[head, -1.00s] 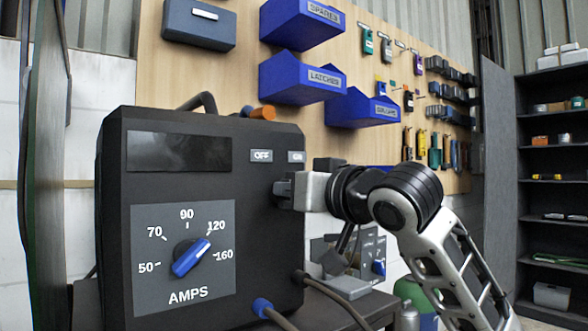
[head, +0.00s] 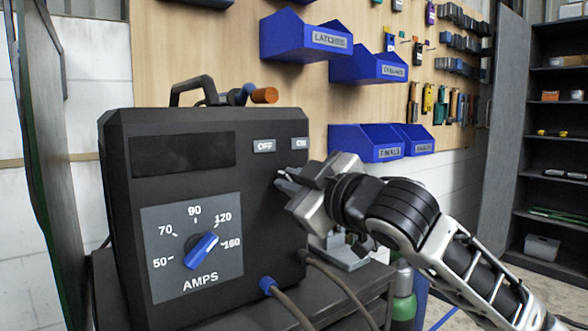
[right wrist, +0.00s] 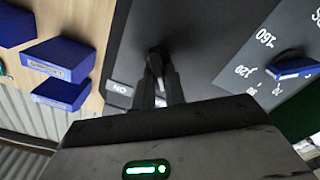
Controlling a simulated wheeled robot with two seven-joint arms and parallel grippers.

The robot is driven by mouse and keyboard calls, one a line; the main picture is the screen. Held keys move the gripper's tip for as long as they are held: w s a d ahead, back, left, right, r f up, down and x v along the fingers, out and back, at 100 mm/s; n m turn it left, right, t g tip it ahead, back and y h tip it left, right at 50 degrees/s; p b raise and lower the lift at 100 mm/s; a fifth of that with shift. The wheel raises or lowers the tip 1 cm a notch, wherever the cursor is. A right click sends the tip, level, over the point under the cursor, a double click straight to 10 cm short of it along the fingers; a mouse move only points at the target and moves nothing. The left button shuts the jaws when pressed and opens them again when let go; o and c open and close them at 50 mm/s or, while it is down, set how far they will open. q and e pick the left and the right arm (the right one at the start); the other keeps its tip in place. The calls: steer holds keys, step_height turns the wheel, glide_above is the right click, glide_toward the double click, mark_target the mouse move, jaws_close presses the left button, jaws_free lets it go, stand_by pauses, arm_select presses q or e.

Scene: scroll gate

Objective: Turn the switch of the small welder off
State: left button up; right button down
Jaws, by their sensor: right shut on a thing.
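The black welder (head: 250,225) stands close in front, with a blue AMPS dial (head: 201,251) pointing between 120 and 160. The OFF label (head: 264,146) and the ON label (head: 300,143) are at its upper right. My right gripper (head: 286,181) is at the front face just below these labels, tilted, with its fingers toward the panel. In the right wrist view its fingers (right wrist: 160,82) are shut on a small dark switch lever (right wrist: 155,57), beside the ON label. The switch is mostly hidden by the fingers, and its exact position cannot be told. My left gripper is not in view.
Cables (head: 300,303) leave the welder's lower front. A green cylinder (head: 403,285) stands right of the dark bench (head: 362,275). A pegboard (head: 205,50) with blue bins (head: 306,38) is behind, and a dark shelf (head: 515,120) is at the right.

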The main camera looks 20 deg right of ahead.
stand_by(0.5)
steer(key=c, duration=1.5)
jaws_free()
steer(key=shift+o, duration=0.2)
